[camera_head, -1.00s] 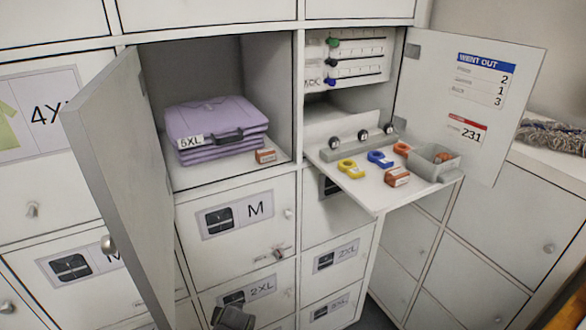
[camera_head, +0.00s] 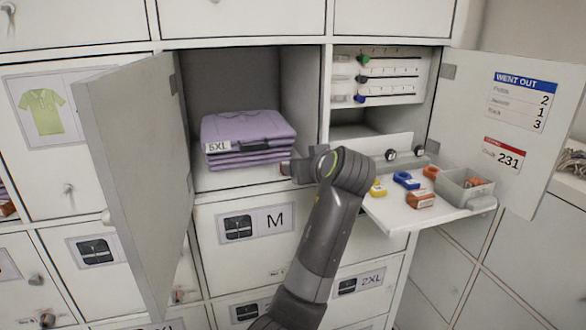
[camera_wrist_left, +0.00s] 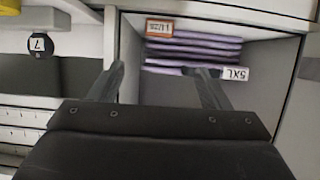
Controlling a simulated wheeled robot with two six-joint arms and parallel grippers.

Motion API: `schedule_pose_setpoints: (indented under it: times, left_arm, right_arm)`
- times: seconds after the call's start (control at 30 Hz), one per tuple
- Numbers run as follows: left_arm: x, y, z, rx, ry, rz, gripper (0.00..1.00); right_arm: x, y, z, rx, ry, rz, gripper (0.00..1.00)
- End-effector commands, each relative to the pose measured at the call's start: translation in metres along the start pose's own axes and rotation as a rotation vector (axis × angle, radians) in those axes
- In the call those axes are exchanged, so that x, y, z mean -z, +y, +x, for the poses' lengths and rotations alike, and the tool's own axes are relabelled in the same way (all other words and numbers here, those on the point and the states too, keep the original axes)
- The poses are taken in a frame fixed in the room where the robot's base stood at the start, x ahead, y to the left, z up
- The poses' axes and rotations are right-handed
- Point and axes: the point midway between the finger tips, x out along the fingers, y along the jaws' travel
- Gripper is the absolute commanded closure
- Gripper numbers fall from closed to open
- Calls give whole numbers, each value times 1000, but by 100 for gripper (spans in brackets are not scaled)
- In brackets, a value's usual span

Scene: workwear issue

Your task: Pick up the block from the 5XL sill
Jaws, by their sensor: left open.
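The block (camera_wrist_left: 160,28), brown-orange with a white printed label, lies at the front of the open 5XL compartment beside the folded purple garments. In the left wrist view it is upside down, just beyond the fingertips and roughly between them. In the head view my gripper hides it. The purple garments (camera_head: 247,133) carry a 5XL tag (camera_head: 217,147), which also shows in the left wrist view (camera_wrist_left: 235,74). My left gripper (camera_wrist_left: 155,68) is open and empty at the compartment's front right; in the head view it (camera_head: 288,168) is partly hidden by my arm. My right gripper is not in view.
The open compartment door (camera_head: 140,180) stands to the left. The compartment wall (camera_head: 325,95) is close to my gripper's right.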

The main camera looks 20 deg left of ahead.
Motion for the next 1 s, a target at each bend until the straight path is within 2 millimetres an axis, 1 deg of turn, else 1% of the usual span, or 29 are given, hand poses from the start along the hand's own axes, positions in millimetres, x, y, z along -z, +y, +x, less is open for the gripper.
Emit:
schedule_pose_setpoints:
  times: [0.03, 0.2, 0.4, 0.5, 0.77, 1.0]
  left_arm:
    - [3, -2, 11, 7, 0, 6, 29]
    - [3, -1, 49, 6, -1, 6, 29]
    - [1, 0, 83, 2, -1, 6, 29]
    - [1, 0, 94, 2, 0, 5, 29]
    - [-1, 1, 106, 0, -2, 4, 29]
    - [-5, 3, 134, 2, -2, 6, 29]
  right_arm:
    - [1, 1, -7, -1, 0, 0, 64]
    - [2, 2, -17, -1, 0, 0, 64]
    - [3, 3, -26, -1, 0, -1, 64]
    - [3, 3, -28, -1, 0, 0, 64]
    - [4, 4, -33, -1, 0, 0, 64]
    - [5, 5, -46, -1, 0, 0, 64]
